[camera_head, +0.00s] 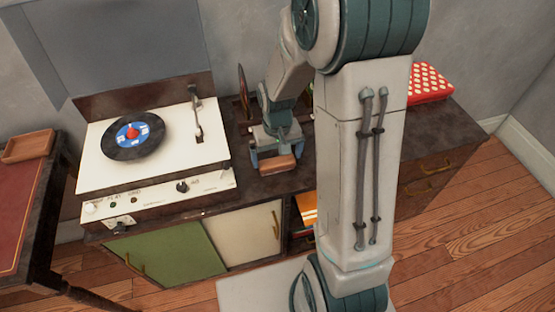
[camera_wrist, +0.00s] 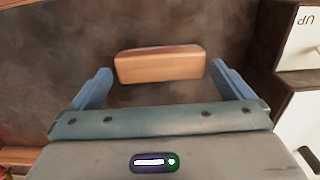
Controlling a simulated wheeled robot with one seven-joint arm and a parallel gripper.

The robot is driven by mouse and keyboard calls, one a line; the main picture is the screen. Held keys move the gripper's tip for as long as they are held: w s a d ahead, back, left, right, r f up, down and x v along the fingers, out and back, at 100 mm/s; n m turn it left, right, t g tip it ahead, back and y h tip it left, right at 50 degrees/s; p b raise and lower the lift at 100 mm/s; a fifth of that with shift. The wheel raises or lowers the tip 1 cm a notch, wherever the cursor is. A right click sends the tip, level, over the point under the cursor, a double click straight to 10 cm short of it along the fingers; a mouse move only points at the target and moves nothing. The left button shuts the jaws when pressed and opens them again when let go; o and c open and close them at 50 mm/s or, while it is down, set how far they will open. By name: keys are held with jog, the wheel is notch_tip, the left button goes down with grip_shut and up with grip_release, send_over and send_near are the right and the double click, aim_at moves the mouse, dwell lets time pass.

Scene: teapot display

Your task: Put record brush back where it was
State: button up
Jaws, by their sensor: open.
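The record brush (camera_head: 277,164) is a small block with a light wooden body and a dark underside. It lies on the dark cabinet top, right of the record player. In the wrist view the brush (camera_wrist: 160,64) lies crosswise just beyond and between the two blue fingers. My gripper (camera_head: 277,157) is open above the cabinet top, with its fingers to either side of the brush; in the wrist view the gripper (camera_wrist: 161,82) shows an empty gap between the fingertips. I cannot tell whether either finger touches the brush.
The record player (camera_head: 100,165) with a black record (camera_head: 118,146) stands left of my gripper. An upright record (camera_head: 243,92) stands behind it. A red dotted box (camera_head: 428,82) is at the back right. A small wooden tray (camera_head: 28,146) lies on the left desk. My arm hides part of the cabinet.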

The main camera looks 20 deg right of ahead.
aim_at(277, 162)
notch_tip(277, 162, up, 8)
jog(key=s+r+t, duration=0.2)
jog(key=s+r, duration=0.6)
jog(key=s, duration=0.5)
jog(key=shift+s+r+p, duration=0.3)
